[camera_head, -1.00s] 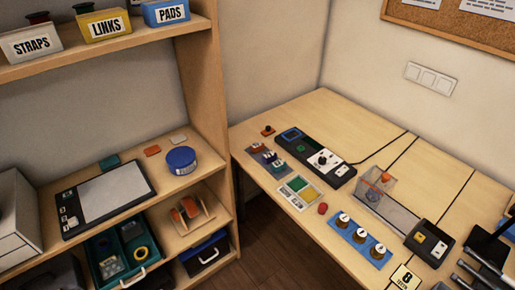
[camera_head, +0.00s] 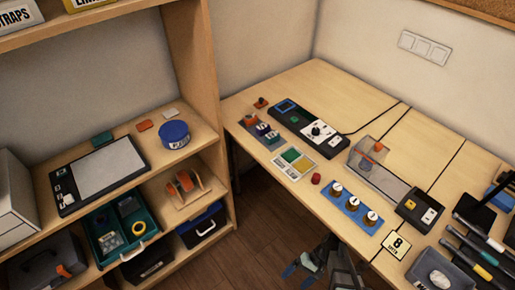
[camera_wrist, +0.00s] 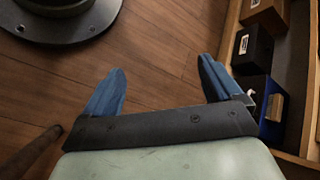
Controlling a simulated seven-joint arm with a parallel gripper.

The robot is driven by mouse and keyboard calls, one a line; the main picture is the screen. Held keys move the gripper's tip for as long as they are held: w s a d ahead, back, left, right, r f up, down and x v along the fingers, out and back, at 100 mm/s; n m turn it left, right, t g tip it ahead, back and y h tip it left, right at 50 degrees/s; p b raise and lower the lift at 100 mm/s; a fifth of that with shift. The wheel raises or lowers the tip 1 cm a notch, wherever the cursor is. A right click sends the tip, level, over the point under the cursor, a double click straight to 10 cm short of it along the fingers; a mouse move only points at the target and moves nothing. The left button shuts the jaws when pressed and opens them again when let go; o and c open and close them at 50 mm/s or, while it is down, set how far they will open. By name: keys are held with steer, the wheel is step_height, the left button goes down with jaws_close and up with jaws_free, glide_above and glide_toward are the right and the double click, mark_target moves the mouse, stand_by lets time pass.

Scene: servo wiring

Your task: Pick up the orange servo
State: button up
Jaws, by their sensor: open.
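A separate small orange piece (camera_head: 261,102) sits just behind the mat; which is the task's servo is hard to tell at this size. My gripper (camera_head: 301,267) is low at the bottom of the head view, in front of the desk and well away from the servos. In the wrist view my gripper (camera_wrist: 163,85) has its blue fingers wide apart with only floor between them.
A dark tester (camera_head: 310,124) stands behind the mat. A colored pad card (camera_head: 294,162), red knob (camera_head: 316,179) and blue strip (camera_head: 353,208) line the desk's front. A clear box (camera_head: 367,153) stands further right. The shelf unit (camera_head: 205,90) rises at left.

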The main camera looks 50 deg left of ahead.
steer(key=s+a+r+n, duration=0.1)
steer(key=s+a+r, duration=0.1)
steer(key=a, duration=0.8)
steer(key=s+a+r+n, duration=0.1)
steer(key=s+a+r, duration=0.1)
steer(key=a, duration=0.8)
steer(key=s+a+r+n+g, duration=0.1)
steer(key=s+a+r+n, duration=0.1)
steer(key=s+a+r, duration=0.5)
steer(key=s+a+r+n+g, duration=0.1)
steer(key=s+a+r, duration=0.2)
steer(key=a, duration=0.8)
steer(key=w+d+r+m+t+y, duration=0.1)
steer(key=w+d+r+t, duration=0.15)
steer(key=w+r, duration=1)
steer(key=w+d+r+m+t+y, duration=0.1)
steer(key=w+d+r+m+t, duration=0.15)
steer(key=w+r, duration=1.05)
steer(key=n+t, duration=0.7)
glide_toward(251, 116)
steer(key=f, duration=0.4)
steer(key=shift+d, duration=0.3)
steer(key=shift+w+a+f, duration=0.1)
steer(key=shift+a+f, duration=0.35)
steer(key=shift+f, duration=0.3)
steer(key=shift+a+f, duration=0.5)
steer(key=shift+f, duration=0.3)
steer(key=shift+w+a+f, duration=0.1)
steer(key=shift+a+f, duration=0.35)
steer(key=shift+f, duration=0.3)
